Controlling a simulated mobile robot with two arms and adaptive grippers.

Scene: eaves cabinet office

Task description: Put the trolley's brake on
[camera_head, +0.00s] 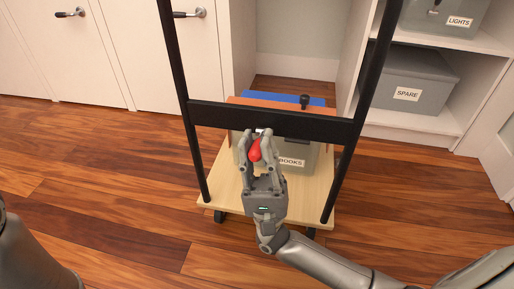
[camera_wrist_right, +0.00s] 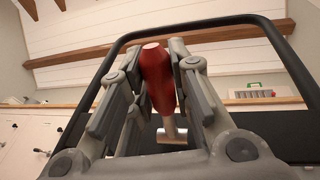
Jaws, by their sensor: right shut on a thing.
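The trolley (camera_head: 217,190) has a light wooden deck and a black upright frame with a crossbar (camera_head: 215,113). My right gripper (camera_head: 256,146) is shut on the red handle. In the right wrist view, the handle (camera_wrist_right: 157,80) stands upright between the two fingers, with a metal stem below it. The brake's mechanism is mostly hidden by my gripper. My left gripper is not in view.
A grey box labelled BOOKS (camera_head: 292,162) stands on the trolley deck, with orange and blue items behind it. Shelves at the right hold a SPARE box (camera_head: 408,94) and a LIGHTS box (camera_head: 459,22). White cabinet doors (camera_head: 60,60) line the left. The wooden floor around is clear.

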